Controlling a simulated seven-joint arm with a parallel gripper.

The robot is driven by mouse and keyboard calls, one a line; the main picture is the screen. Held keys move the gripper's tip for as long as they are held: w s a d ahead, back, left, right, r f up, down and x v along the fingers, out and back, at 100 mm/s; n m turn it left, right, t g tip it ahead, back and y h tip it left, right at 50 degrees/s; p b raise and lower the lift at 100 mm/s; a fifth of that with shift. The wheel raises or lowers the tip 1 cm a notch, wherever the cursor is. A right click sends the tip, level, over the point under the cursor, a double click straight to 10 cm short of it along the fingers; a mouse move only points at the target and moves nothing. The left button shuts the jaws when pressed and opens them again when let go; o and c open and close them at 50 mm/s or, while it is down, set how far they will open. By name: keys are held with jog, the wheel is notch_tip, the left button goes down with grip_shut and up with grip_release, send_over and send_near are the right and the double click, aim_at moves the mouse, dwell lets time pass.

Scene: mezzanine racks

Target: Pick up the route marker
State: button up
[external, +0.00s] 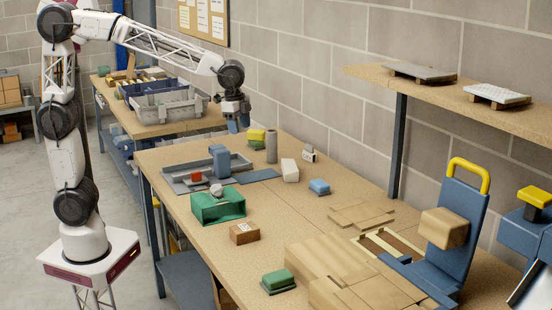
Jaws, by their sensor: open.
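My gripper (238,124) hangs open and empty, fingers down, above the far end of the wooden workbench (215,262). I cannot tell for sure which small object is the route marker. Candidates on the bench are a small grey-white tag-like piece (309,153) near the wall, a red block (196,177) on the grey tray, a white block (290,170) and a blue block (319,187). A yellow-and-green block (256,136) and a grey cylinder (271,148) stand nearest below and right of my gripper. None of them is in its fingers.
A green open box (217,207), a brown box (244,233) and a green block (278,280) sit along the front. Flat cardboard (345,255) and a blue upright with a yellow handle (467,215) fill the right. A shelf (440,95) overhangs the right side.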

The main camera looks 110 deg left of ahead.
jog(key=w+a+f+m, duration=0.1)
jog(key=w+a, duration=0.3)
jog(key=a, duration=0.3)
jog(key=w+a+f, duration=0.2)
jog(key=w+a, duration=0.2)
jog(key=a, duration=0.2)
jog(key=m+g, duration=0.1)
jog(key=m, duration=0.2)
send_over(309, 153)
jog(key=a, duration=0.2)
jog(key=f, duration=1.8)
jog(key=shift+d+f, duration=0.15)
jog(key=shift+d, duration=0.05)
jog(key=shift+f, duration=0.15)
jog(key=shift+f, duration=1.2)
jog(key=shift+f, duration=0.1)
